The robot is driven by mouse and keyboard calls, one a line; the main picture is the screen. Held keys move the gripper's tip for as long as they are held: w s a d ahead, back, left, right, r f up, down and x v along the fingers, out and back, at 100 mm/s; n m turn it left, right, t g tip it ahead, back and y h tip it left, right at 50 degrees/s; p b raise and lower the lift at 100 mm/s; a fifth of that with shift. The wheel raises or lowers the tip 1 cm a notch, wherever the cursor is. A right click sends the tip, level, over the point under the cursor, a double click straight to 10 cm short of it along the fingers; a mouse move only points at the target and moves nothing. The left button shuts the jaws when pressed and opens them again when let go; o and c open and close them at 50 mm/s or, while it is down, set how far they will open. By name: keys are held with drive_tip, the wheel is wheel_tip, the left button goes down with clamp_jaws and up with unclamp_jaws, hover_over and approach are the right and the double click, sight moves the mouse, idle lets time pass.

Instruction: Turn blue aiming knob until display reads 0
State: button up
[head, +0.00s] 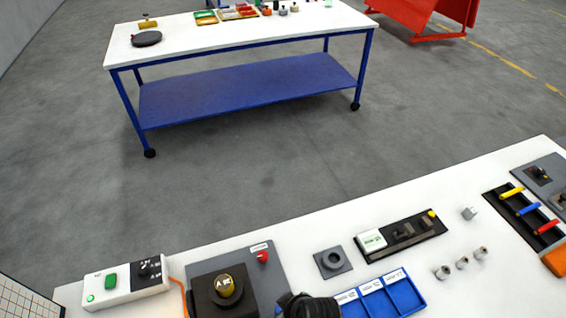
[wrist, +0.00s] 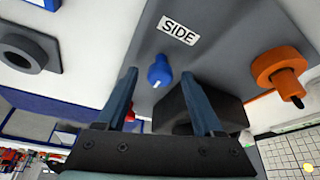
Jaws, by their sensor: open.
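In the wrist view, the blue knob (wrist: 160,73) with a pale mark sits on a grey panel (wrist: 235,45), below a white label reading SIDE (wrist: 178,29). My gripper (wrist: 159,80) is open, with one finger on each side of the knob in the picture. I cannot tell whether either finger touches the knob or how far they are from it. I see no display reading in either view.
The head view shows a blue tray (head: 385,299), a grey ring block (head: 332,262) and a white button box (head: 125,283) on the table.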

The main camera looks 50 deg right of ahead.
clamp_jaws()
drive_tip(key=shift+r+m, duration=0.1)
drive_tip(key=shift+m, duration=0.2)
drive_tip(key=m+h+p, duration=0.1)
drive_tip(key=m+p, duration=0.1)
drive_tip(key=m, duration=0.1)
drive_tip(key=shift+w+a+g, duration=0.1)
drive_tip(key=shift+a+g, duration=0.05)
drive_tip(key=shift+g, duration=0.15)
drive_tip(key=m+h, duration=0.1)
drive_tip(key=m, duration=0.1)
drive_tip(key=m+g+p, duration=0.1)
drive_tip(key=m, duration=0.2)
drive_tip(key=shift+w+h, duration=0.1)
drive_tip(key=shift+h, duration=0.3)
unclamp_jaws()
idle(0.3)
